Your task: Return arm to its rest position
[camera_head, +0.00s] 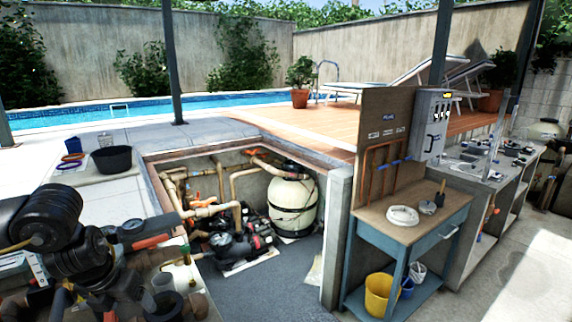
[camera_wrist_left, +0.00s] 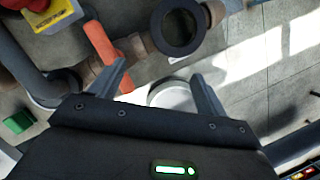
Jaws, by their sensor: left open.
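My left arm (camera_head: 45,220) is dark and comes in from the left edge of the head view. It reaches over the pipework at the near left. A white round part (camera_wrist_left: 174,96) shows beyond the gap, and an orange handle (camera_wrist_left: 100,42) shows beside the left finger. I cannot tell how far below the fingers they are. My right gripper is not in view.
Pipes and a cream tank (camera_head: 292,205) stand in the sunken pit. A blue workbench (camera_head: 418,232) with a yellow bucket (camera_head: 378,293) stands to the right. A black bowl (camera_head: 112,158) sits on the paving behind the arm. The grey pit floor (camera_head: 275,290) is mostly clear.

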